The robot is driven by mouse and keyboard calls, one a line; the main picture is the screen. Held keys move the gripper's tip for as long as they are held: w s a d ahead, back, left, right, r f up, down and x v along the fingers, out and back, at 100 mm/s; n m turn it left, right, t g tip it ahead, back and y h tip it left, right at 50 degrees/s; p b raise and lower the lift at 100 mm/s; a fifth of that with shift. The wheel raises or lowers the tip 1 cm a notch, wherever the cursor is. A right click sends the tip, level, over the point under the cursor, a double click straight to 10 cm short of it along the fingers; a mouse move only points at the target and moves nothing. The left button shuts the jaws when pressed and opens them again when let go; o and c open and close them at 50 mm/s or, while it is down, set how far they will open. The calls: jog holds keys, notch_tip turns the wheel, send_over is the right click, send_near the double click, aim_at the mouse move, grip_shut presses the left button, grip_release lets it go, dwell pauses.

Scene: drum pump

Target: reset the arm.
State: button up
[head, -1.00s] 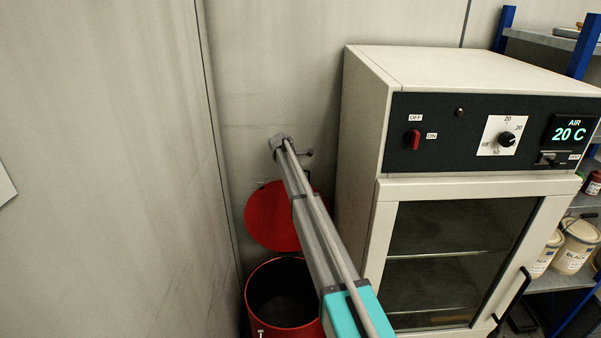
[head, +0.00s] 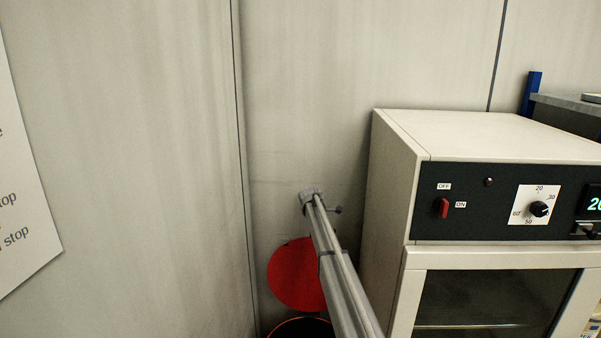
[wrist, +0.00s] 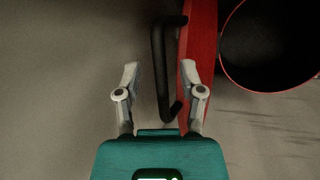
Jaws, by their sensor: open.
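My gripper (wrist: 160,68) shows in the wrist view with its two grey fingers apart. A black bar handle (wrist: 160,75) appears between and beyond the fingertips, beside a red lid seen edge-on (wrist: 203,35). I cannot tell whether a finger touches the handle or lid. The jaws hold nothing that I can see. In the head view my grey arm reaches up toward the wall, and the gripper itself cannot be made out there. The red lid (head: 292,280) stands raised, partly behind my arm.
A red drum, open and dark inside, shows its rim in the wrist view (wrist: 224,70) and at the head view's bottom edge. A white oven (head: 395,190) with a switch and dial stands close right of my arm. Bare wall panels lie left, with a printed sign (head: 25,220).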

jog(key=shift+s+r+p, duration=0.15)
jog(key=shift+r+p, duration=0.45)
jog(key=shift+r, duration=0.15)
jog(key=shift+s+r+m, duration=0.1)
jog(key=shift+s+m, duration=0.2)
jog(key=shift+s, duration=0.1)
jog(key=s+d+f+m+g+y+b, duration=0.1)
jog(key=s+m, duration=0.6)
jog(key=s, duration=2.2)
jog(key=s+d+f+m+g+y+b, duration=0.2)
jog(key=s+m, duration=0.6)
jog(key=s, duration=2.1)
notch_tip(320, 180, down, 2)
jog(key=d+y, duration=0.1)
jog(key=d, duration=0.1)
jog(key=shift+d+f+b, duration=0.2)
jog(key=shift+d+b, duration=0.1)
